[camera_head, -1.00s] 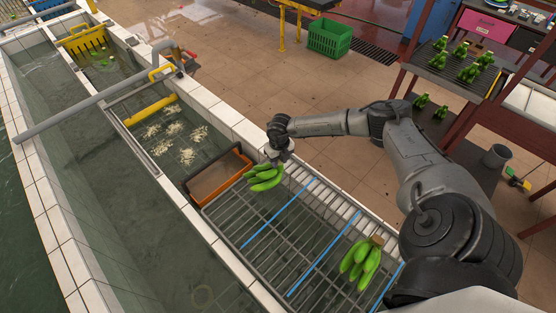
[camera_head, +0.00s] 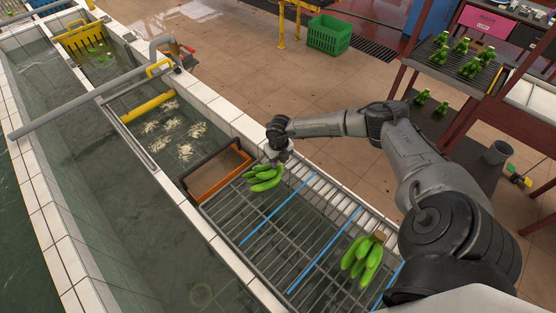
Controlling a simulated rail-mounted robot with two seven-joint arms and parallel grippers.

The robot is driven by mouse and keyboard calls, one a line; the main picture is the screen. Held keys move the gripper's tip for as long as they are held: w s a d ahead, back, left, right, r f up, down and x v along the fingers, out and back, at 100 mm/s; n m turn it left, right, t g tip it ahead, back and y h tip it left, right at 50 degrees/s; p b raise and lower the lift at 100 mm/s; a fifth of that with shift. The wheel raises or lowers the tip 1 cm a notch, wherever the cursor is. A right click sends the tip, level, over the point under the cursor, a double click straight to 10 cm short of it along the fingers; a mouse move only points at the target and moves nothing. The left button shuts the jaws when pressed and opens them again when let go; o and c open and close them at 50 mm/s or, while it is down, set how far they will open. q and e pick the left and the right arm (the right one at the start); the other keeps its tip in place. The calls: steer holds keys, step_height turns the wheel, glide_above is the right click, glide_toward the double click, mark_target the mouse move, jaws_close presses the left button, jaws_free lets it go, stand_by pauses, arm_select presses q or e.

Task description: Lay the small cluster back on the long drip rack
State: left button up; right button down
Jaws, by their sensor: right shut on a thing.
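The small cluster of green bananas (camera_head: 264,179) is at the far end of the long drip rack (camera_head: 272,237), a grey slatted grid with blue bars over the tank. My right gripper (camera_head: 277,160) is shut on the top of this cluster. I cannot tell whether the cluster touches the slats or hangs just above them. A larger green banana cluster (camera_head: 361,259) lies on the near right part of the rack, with its brown crown facing up. My left gripper is not in view.
An orange-edged tray (camera_head: 216,175) sits just beyond the rack's far end. White bits (camera_head: 172,132) float in the water behind it. The middle of the rack is bare. A shelf (camera_head: 455,68) at the upper right holds several green clusters. A green crate (camera_head: 328,35) stands on the floor.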

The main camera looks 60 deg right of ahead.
steer(key=shift+f+b, duration=0.35)
steer(key=shift+f, duration=0.1)
steer(key=c, duration=1.2)
jaws_free()
steer(key=shift+r, duration=0.1)
steer(key=o, duration=0.4)
steer(key=shift+o, duration=0.2)
step_height(320, 180, up, 14)
steer(key=b, duration=0.2)
steer(key=shift+d, duration=0.2)
steer(key=shift+s, duration=0.1)
